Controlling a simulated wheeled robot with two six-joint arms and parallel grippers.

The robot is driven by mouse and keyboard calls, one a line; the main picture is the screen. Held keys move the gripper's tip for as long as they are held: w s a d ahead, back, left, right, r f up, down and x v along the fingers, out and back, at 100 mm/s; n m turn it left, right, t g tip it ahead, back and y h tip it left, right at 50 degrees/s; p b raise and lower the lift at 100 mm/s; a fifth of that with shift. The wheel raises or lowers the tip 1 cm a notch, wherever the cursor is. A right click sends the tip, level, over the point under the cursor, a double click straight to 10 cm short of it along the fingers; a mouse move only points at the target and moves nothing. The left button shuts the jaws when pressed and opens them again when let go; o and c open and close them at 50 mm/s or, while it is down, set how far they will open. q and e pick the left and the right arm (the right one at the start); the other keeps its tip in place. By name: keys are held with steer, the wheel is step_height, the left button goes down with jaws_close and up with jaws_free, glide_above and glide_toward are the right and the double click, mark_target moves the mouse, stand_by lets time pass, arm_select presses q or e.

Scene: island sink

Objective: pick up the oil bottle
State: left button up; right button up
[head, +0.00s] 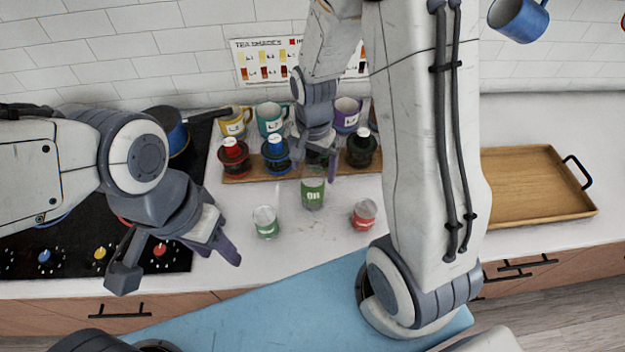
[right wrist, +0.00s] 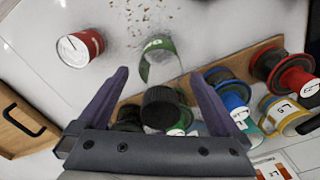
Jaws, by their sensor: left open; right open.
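The oil bottle (head: 313,194) stands on the white counter, with a green label reading OIL. In the right wrist view its green label and clear body (right wrist: 160,62) show beyond a black cap (right wrist: 161,108). My right gripper (right wrist: 158,78) is open, with the cap between its purple fingers and a visible gap on each side. In the head view my right gripper (head: 325,165) is above and behind the label and hides the bottle's top. My left gripper (head: 178,265) is open and empty, over the front edge of the counter near the stove.
A green-labelled jar (head: 265,222) and a red can (head: 364,215) flank the bottle. Behind it, a wooden board (head: 235,178) holds red, blue and black canisters, with several mugs behind. A wooden tray (head: 530,190) lies right; a stove (head: 60,240) is left.

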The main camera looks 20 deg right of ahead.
steer(key=shift+f, duration=1.25)
jaws_close()
steer(key=shift+r, duration=0.15)
